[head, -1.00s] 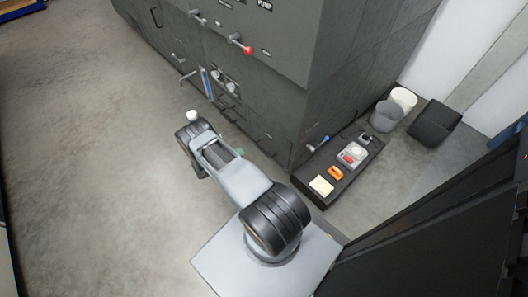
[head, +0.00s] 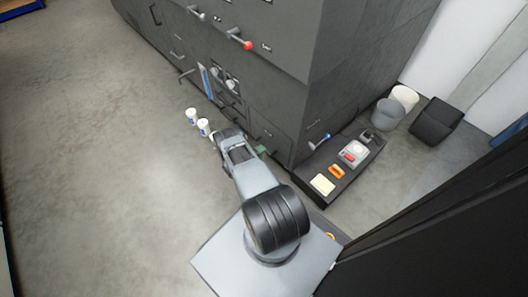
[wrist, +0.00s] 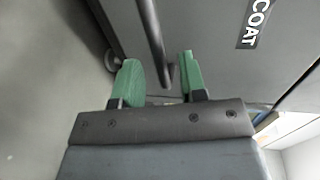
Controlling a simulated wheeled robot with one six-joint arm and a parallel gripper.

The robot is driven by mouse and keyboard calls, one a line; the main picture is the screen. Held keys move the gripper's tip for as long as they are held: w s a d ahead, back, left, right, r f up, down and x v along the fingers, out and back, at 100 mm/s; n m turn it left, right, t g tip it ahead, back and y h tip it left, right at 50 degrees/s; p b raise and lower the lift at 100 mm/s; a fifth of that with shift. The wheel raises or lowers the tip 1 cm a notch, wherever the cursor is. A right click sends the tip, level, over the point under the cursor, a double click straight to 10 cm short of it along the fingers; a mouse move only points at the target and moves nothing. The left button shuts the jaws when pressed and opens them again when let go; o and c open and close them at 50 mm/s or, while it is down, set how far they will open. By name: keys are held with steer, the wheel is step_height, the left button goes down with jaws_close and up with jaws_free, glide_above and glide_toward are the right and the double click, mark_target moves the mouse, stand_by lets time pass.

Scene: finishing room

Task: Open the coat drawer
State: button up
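The coat drawer is a dark grey front with a "COAT" label (wrist: 257,24) at the upper right of the wrist view. Its dark bar handle (wrist: 152,35) runs down from the top edge to between my fingers. My gripper (wrist: 163,80) is open, with one green finger on each side of the handle's lower end. I see a gap on both sides of the bar, and cannot tell whether either finger touches it. In the head view my gripper (head: 261,151) is low against the cabinet, mostly hidden by my arm. The drawer looks shut.
The dark grey cabinet (head: 290,90) has other handles and a red-knobbed lever (head: 247,45). White cups (head: 192,116) stand on the floor left of my arm. A low dark tray (head: 318,183) with small items sits at right. The floor at left is clear.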

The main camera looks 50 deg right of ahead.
steer(key=shift+x, duration=1.35)
steer(key=shift+c, duration=0.2)
jaws_close()
